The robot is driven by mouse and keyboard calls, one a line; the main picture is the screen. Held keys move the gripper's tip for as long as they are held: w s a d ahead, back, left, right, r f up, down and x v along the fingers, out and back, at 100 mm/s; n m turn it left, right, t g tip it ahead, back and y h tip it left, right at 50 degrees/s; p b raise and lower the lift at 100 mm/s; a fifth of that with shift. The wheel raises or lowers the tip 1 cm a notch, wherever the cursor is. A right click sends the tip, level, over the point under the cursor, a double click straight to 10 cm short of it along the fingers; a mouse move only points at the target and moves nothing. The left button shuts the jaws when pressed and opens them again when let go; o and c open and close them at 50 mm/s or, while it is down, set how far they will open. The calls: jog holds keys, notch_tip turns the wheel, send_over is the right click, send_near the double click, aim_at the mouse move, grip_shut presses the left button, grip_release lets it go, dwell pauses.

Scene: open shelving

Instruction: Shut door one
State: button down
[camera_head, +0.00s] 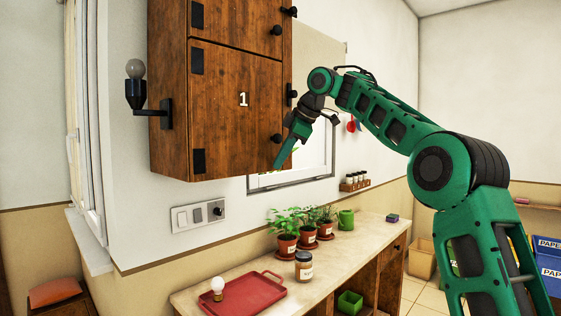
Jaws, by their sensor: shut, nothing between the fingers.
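Door one (238,112) is a brown wooden door marked with a white "1", on the lower part of the wall cabinet. It has black hinge plates on its left and a black round knob (276,139) near its lower right edge. It looks flush with the cabinet front; I cannot tell whether a small gap is left at its right edge. My gripper (278,165) is shut and empty, pointing down and left by the door's lower right corner, just below the knob. I cannot tell whether it touches the door.
An upper door (238,18) sits above door one and looks shut. Below are a counter (190,297) with a red tray (244,300), a jar (304,266), potted plants (288,243) and a green cup (346,219). A wall lamp (136,92) juts out at left. Air below the cabinet is free.

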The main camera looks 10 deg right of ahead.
jog(key=shift+w+a+r, duration=0.2)
jog(key=shift+a+r, duration=0.15)
jog(key=shift+s+d, duration=0.1)
jog(key=shift+d, duration=0.05)
jog(key=s+d+r, duration=0.4)
jog(key=d+r, duration=0.3)
jog(key=d, duration=0.1)
jog(key=shift+s+d+r, duration=0.15)
jog(key=shift+s+d, duration=0.05)
jog(key=shift+s, duration=0.2)
dwell(0.3)
